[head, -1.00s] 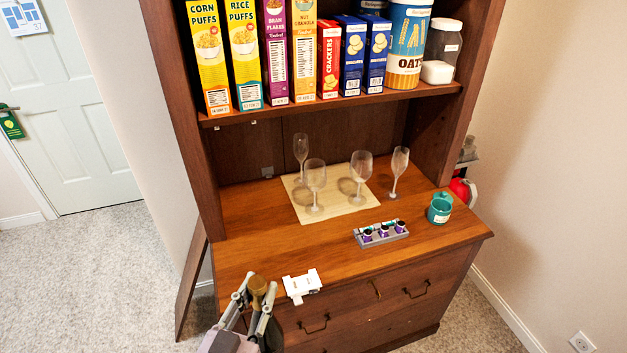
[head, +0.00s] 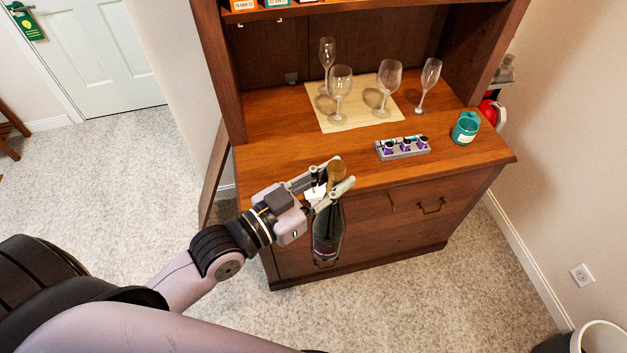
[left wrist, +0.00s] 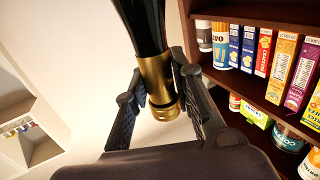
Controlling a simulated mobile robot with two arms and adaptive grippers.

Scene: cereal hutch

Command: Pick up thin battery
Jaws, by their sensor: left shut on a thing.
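My left gripper (head: 340,172) is shut on the gold-foiled neck of a dark wine bottle (head: 328,235), which hangs upright in front of the hutch. The left wrist view shows the fingers on both sides of the gold neck (left wrist: 158,88). A grey tray (head: 404,152) on the counter, right of the gripper, holds several small purple, dark-topped items (head: 407,143). They may be batteries, but I cannot tell which is thin. My right gripper is not in view.
Several wine glasses (head: 340,88) stand on and beside a pale mat (head: 355,118) behind the tray. Cereal boxes (left wrist: 286,55) fill the shelf.

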